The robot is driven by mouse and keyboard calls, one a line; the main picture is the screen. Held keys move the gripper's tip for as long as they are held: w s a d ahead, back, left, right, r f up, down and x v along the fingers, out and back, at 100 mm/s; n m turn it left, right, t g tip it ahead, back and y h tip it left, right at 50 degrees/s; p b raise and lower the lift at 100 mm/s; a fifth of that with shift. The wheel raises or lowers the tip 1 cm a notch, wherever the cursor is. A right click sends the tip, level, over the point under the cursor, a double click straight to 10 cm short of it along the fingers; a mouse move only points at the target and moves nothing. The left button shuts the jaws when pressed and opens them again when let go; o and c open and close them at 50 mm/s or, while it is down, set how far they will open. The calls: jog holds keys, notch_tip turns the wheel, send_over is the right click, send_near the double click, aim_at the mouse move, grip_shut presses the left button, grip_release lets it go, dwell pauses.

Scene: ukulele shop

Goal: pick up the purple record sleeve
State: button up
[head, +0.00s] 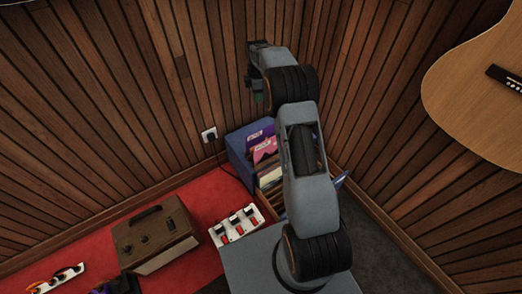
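A purple record sleeve (258,135) stands at the back of a group of sleeves in the corner, leaning by a blue box-like surface (237,153). A pink sleeve (265,148) stands in front of it and covers its lower part. My gripper (259,97) is at the end of my raised arm, above the sleeves in the picture and apart from them. Its fingers are small and dark here, so I cannot tell whether they are open or shut. My arm hides the right side of the sleeve group.
A wooden crate (269,180) holds more sleeves. Wood-slat walls meet behind the crate. A guitar (475,90) hangs at the right.

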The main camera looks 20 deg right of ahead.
notch_tip(320, 180, down, 12)
jog(key=w+d+n+b, duration=0.3)
jog(key=b, duration=0.3)
send_over(261, 132)
jog(key=shift+n+g, duration=0.3)
jog(key=f, duration=0.8)
jog(key=shift+w+d+f, duration=0.2)
jog(key=shift+f, duration=0.05)
jog(key=shift+f+b, duration=1.05)
jog(key=shift+f, duration=2.2)
jog(key=shift+s, duration=0.1)
grip_shut()
